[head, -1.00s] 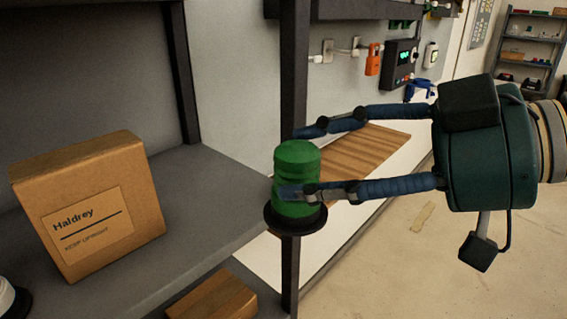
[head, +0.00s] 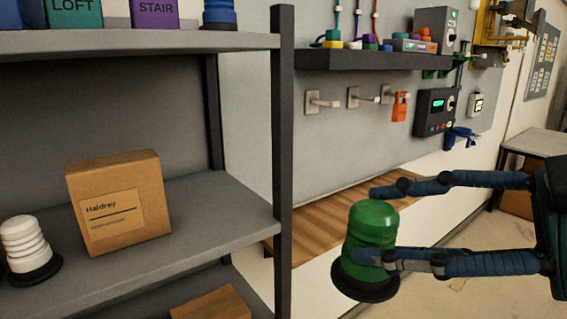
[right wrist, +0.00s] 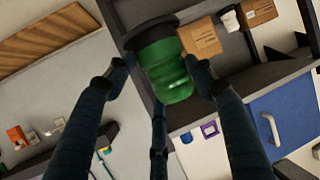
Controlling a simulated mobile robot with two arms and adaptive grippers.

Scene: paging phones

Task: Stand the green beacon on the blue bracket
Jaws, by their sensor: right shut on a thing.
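The green beacon (head: 373,224), a ribbed green dome on a black round base, is in my right gripper (head: 371,226) at the lower right of the head view. The gripper is shut on its green body, and the beacon hangs nearly upright, slightly tilted, in front of a wooden board. In the right wrist view the beacon (right wrist: 168,72) sits between the fingers (right wrist: 157,68), base toward the top. A small blue piece on the wall (head: 460,136), which looks like the blue bracket, is beyond and above the gripper, apart from the beacon. My left gripper is not in view.
A grey shelf unit (head: 283,130) on the left holds a cardboard box (head: 118,202) and a white beacon (head: 27,246). Wall hooks (head: 321,103), an orange device (head: 400,107) and a dark panel (head: 435,111) are under a dark wall shelf (head: 375,60). A wooden board (head: 320,216) lies below.

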